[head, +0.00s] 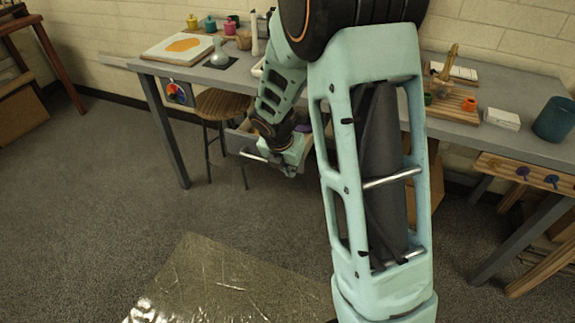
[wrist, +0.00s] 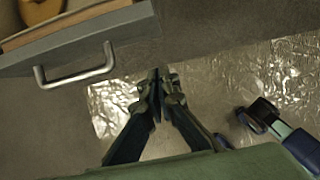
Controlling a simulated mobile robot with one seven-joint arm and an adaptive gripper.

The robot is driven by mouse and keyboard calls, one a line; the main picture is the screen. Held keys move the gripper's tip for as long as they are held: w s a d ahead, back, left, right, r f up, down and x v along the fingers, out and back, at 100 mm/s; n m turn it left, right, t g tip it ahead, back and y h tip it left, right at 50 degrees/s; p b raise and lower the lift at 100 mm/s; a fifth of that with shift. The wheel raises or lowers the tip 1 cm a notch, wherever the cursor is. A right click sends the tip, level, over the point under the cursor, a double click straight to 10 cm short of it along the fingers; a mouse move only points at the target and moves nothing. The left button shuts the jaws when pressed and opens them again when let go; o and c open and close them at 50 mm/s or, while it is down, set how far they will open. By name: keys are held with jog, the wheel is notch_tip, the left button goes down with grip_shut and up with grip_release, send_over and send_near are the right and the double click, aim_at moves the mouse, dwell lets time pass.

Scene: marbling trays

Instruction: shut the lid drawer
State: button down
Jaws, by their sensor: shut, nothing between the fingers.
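The lid drawer (head: 240,137) is pulled out from under the grey table, partly hidden behind my arm in the head view. Its bar handle (head: 253,157) faces the open floor. In the wrist view the grey drawer front (wrist: 120,33) fills the upper left, with its metal handle (wrist: 76,77) below it. Part of the inside shows at the top left, with a tan item in it. My gripper (wrist: 158,78) is shut and empty, to the right of the handle and apart from it. In the head view my gripper (head: 290,170) is just right of the handle.
A stool (head: 218,104) stands left of the drawer under the table (head: 195,73). A tray with an orange patch (head: 183,47) and several small pots are on the table. A shiny sheet (head: 215,285) lies on the floor in front.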

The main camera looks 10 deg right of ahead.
aim_at(298, 170)
jog(key=w+d, duration=0.1)
jog(key=w+f, duration=0.1)
jog(key=w+d, duration=0.1)
jog(key=w, duration=0.1)
jog(key=shift+d+f, duration=0.35)
jog(key=shift+f, duration=0.05)
jog(key=shift+d, duration=0.1)
